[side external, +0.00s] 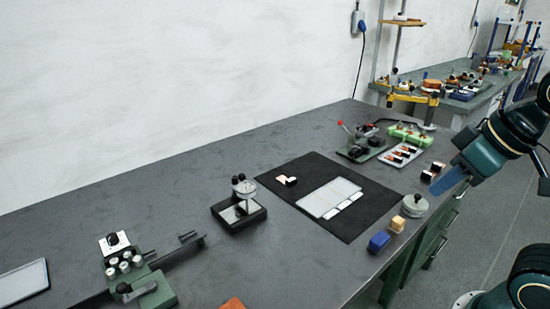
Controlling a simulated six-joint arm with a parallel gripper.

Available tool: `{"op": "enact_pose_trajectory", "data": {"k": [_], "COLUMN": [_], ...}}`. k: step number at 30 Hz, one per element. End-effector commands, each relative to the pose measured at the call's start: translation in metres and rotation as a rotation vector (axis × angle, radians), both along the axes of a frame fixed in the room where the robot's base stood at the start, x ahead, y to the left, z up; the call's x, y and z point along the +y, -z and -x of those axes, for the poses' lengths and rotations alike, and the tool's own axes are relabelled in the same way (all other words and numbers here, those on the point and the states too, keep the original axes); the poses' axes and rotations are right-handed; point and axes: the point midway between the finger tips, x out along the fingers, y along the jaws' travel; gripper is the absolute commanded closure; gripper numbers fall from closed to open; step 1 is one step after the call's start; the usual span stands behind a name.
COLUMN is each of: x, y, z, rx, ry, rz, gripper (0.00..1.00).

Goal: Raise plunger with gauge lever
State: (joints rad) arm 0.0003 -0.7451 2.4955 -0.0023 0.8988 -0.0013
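The dial gauge (244,189) stands near the middle of the bench on a black base (259,216) with a shiny silver plate. Small dark knobs show at its top; its lever and plunger are too small to tell apart. My gripper (437,187) shows at the right as a blue tapered end on the teal arm. It is above the bench's right edge, far from the gauge and not touching it. The fingers cannot be told apart, so its opening is unclear.
A black mat (284,205) with pale plates (330,197) lies right of the gauge. Blue (379,241) and yellow (397,224) blocks and a round metal piece (414,205) stand nearer my gripper. A green fixture (152,291) is at left. Bench behind the gauge is clear.

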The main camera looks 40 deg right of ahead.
Motion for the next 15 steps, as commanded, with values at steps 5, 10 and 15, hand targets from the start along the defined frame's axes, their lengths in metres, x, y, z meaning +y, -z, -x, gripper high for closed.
{"op": "enact_pose_trajectory", "data": {"k": [5, 10, 15], "x": [0.002, 0.006, 0.011], "y": [-0.006, -0.017, -0.029], "z": [-0.010, -0.032, -0.061], "rx": [-0.001, -0.008, -0.016], "ry": [-0.017, -0.052, -0.101], "rz": [0.001, 0.003, 0.004], "gripper": [1.00, 1.00, 1.00]}}
